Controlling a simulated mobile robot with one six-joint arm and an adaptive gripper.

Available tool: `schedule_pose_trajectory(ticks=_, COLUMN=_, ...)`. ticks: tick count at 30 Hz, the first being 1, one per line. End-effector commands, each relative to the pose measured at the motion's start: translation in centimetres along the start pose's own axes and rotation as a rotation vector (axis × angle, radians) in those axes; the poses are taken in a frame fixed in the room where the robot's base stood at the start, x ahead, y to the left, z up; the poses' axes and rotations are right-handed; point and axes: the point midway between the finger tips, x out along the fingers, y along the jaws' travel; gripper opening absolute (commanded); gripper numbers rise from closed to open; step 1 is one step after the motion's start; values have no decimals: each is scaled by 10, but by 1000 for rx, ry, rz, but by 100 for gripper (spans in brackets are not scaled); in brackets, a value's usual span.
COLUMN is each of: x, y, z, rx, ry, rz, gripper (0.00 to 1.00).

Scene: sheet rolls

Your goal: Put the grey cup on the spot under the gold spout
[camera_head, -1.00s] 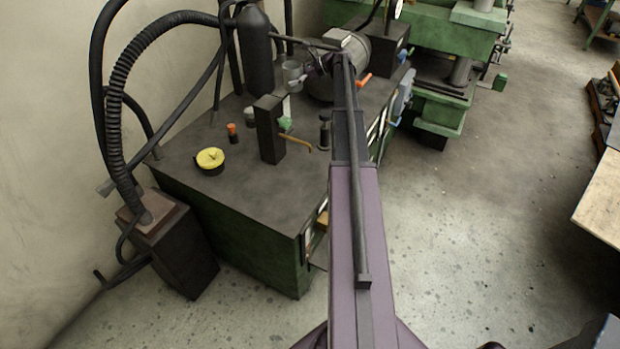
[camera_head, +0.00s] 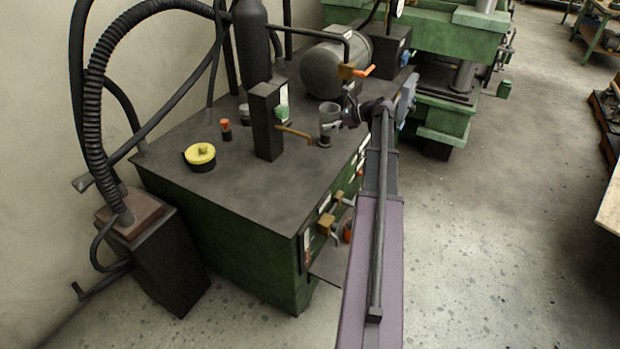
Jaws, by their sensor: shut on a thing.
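The grey cup (camera_head: 329,114) is upright at the far end of my arm, over the right part of the dark machine top. My gripper (camera_head: 341,119) is shut on its right side; the fingers are small and partly hidden. The gold spout (camera_head: 295,132) sticks out to the right from an upright black block (camera_head: 265,122) with a green knob (camera_head: 282,112). The cup is to the right of the spout's tip and apart from it. I cannot tell the cup's height above the top. No marked spot shows clearly under the spout.
A small black fitting (camera_head: 324,140) stands right below the cup in the picture. A grey motor (camera_head: 332,66) lies behind it. The front of the machine top (camera_head: 235,195) is clear.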

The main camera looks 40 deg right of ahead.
Motion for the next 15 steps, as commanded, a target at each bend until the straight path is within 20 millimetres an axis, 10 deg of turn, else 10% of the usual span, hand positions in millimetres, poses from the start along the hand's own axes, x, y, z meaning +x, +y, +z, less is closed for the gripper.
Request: schedule_pose_trajectory(ticks=15, x=-23, y=46, z=-114, rx=58, ry=1, rz=-140, gripper=38)
